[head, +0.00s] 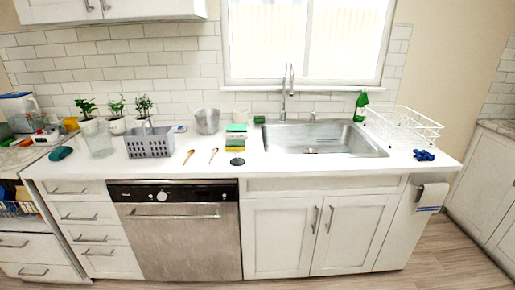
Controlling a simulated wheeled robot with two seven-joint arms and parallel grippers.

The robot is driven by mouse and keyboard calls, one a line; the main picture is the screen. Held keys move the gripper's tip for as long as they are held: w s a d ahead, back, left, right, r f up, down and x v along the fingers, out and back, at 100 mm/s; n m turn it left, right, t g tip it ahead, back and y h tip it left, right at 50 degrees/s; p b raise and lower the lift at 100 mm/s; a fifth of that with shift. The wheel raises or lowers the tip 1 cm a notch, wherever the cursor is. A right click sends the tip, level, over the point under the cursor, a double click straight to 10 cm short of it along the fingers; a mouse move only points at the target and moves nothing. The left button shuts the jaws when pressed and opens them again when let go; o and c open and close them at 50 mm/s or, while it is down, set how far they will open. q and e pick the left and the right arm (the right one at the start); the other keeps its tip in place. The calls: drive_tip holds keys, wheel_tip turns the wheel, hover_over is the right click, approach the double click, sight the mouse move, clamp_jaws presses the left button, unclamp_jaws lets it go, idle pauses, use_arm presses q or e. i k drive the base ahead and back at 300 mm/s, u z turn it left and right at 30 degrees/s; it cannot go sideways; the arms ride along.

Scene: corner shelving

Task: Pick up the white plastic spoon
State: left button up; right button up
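Two small spoon-shaped utensils lie apart on the white countertop (280,168), left of the sink. The right one, a slim pale spoon (213,155) with a darker lower end, may be the white plastic spoon; it is too small to tell its material. The left one is a brown-yellow wooden-looking spoon (188,157). Nothing covers either spoon. Neither of my grippers shows in the head view.
A grey basket (150,143) stands left of the spoons and a metal bucket (206,121) behind them. The counter's front strip is clear.

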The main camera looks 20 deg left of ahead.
sight(215, 150)
drive_tip(key=z, duration=0.1)
drive_tip(key=i, duration=0.85)
drive_tip(key=u, duration=0.3)
